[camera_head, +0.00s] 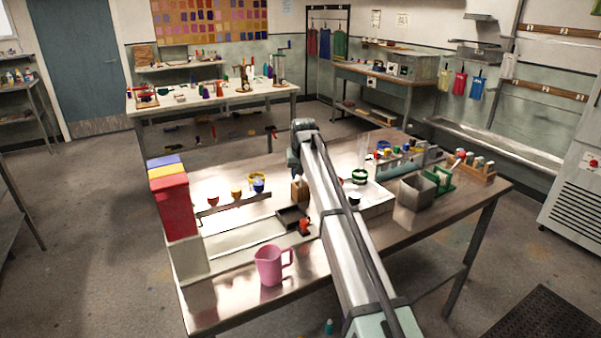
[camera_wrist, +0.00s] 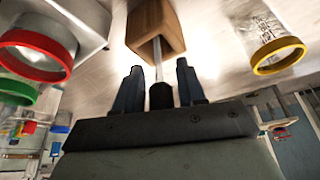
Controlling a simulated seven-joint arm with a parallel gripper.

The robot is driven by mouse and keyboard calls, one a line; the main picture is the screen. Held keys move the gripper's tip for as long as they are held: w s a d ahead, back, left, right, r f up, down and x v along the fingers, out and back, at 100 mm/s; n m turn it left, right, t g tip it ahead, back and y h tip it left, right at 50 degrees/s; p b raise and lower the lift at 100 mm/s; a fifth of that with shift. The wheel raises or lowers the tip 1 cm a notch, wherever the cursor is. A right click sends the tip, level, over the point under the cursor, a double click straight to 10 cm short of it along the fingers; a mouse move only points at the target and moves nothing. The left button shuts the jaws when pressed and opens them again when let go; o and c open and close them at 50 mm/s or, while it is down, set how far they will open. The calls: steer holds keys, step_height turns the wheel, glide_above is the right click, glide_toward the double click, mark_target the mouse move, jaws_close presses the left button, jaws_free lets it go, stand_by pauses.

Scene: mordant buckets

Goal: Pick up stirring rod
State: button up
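The stirring rod (camera_wrist: 160,96) shows in the wrist view as a thin metal shaft with a black end piece. Its shaft runs into a wooden block (camera_wrist: 154,27), which also shows in the head view (camera_head: 298,191) beside my arm. My gripper (camera_wrist: 160,82) is open, with one dark finger on each side of the black end. A small gap shows between each finger and the rod. In the head view my arm's end covers the area above the block, so the fingers and rod cannot be made out there.
In the wrist view, a yellow-rimmed clear jar (camera_wrist: 277,52) is at the right and a red-rimmed jar (camera_wrist: 36,52) at the left. In the head view, a dark tray (camera_head: 291,217), a pink jug (camera_head: 270,265) and red bins (camera_head: 176,208) share the metal table.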

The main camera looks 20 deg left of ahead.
jaws_close()
steer(key=shift+r, duration=0.1)
step_height(320, 180, up, 8)
steer(key=shift+r, duration=0.2)
steer(key=shift+d+r, duration=0.1)
steer(key=shift+r, duration=0.3)
steer(key=w+d+r, duration=0.2)
steer(key=w+d, duration=0.2)
steer(key=d, duration=0.5)
steer(key=w+d+r, duration=0.1)
steer(key=w+d, duration=0.3)
steer(key=d, duration=0.6)
steer(key=shift+w+d+r, duration=0.25)
steer(key=shift+d+r, duration=0.05)
steer(key=shift+r, duration=0.1)
